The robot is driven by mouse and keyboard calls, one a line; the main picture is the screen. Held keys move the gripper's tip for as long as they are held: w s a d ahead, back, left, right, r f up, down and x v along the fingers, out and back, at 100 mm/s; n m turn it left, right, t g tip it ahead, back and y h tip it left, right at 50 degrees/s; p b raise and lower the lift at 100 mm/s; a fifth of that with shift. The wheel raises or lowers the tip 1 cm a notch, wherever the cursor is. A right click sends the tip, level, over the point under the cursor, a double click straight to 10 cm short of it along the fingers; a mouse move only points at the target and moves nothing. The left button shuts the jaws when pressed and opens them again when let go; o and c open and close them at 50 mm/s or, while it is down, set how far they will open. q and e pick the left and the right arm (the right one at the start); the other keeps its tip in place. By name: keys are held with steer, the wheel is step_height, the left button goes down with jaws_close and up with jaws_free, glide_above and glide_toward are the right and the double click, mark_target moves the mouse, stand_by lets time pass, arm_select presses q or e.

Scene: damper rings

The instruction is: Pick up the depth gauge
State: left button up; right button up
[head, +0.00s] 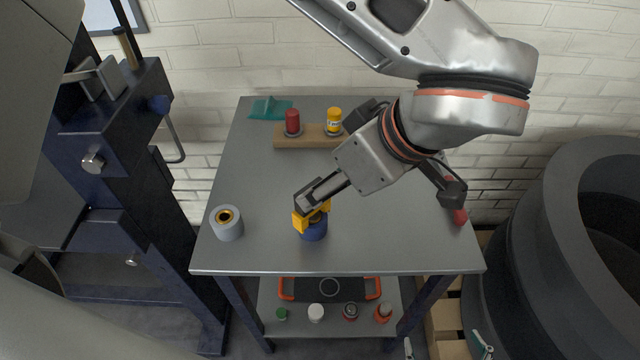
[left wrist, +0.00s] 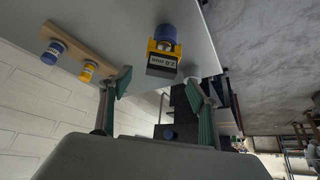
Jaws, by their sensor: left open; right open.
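The depth gauge, a yellow block with a blue round part, stands on the grey table in the head view (head: 300,223). In the left wrist view, which is upside down, the gauge (left wrist: 163,62) shows a grey label reading about "0.2 mm".
A wooden rack (head: 290,142) with red (head: 292,121) and yellow (head: 334,121) cylinders stands at the table's back. A grey ring (head: 228,223) is left of the gauge. A dark press (head: 120,160) stands left, large black rings (head: 540,250) right.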

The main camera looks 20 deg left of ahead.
mark_target(301, 219)
arm_select(q)
steer(key=x, duration=0.7)
steer(key=shift+a+f, duration=0.15)
steer(key=shift+a, duration=0.35)
steer(key=shift+c, duration=1.2)
steer(key=c, duration=1.3)
arm_select(e)
steer(key=shift+s+f, duration=0.2)
steer(key=shift+s, duration=0.1)
